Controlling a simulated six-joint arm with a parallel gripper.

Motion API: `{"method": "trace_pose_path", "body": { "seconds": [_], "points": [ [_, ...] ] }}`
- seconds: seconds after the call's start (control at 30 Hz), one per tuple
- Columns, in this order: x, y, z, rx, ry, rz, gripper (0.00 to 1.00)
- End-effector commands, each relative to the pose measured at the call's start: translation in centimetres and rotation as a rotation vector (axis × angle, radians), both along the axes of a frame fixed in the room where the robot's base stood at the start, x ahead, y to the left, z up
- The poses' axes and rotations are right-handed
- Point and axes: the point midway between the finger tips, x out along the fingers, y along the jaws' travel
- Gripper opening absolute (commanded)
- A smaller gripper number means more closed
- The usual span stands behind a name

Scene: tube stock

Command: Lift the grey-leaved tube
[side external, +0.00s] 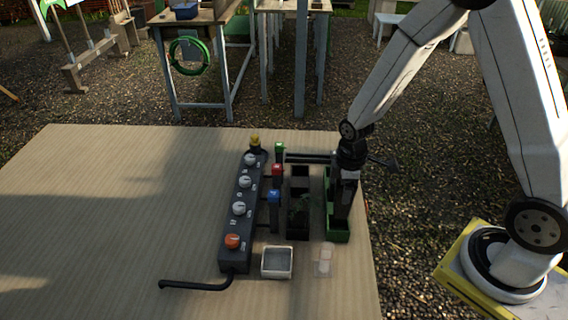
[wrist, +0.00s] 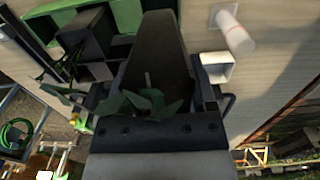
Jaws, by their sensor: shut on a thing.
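My gripper (side external: 346,182) is at the right of the table, over the narrow green tray (side external: 338,236). It points down and is shut on a dark tube. In the wrist view, dull grey-green leaves (wrist: 150,104) show close against my gripper, and I take these as the grey-leaved tube's. A large dark tapered shape lies beyond the leaves, and I cannot tell how much of it is tube and how much is finger. Whether the tube's lower end touches the tray is hidden.
A black tray (side external: 298,172) with dark green foliage (side external: 299,212) stands just left. Further left is a control box (side external: 238,215) with knobs. The table's left half is clear.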

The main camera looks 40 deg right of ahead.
Motion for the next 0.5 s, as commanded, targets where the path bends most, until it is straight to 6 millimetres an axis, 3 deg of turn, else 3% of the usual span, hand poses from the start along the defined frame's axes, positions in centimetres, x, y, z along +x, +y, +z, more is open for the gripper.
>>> {"method": "trace_pose_path", "body": {
  "seconds": [0.2, 0.5],
  "points": [
    [0.0, 0.0, 1.3, 0.000, 0.000, 0.000, 0.03],
    [0.0, 0.0, 1.5, 0.000, 0.001, 0.000, 0.03]
  ]
}}
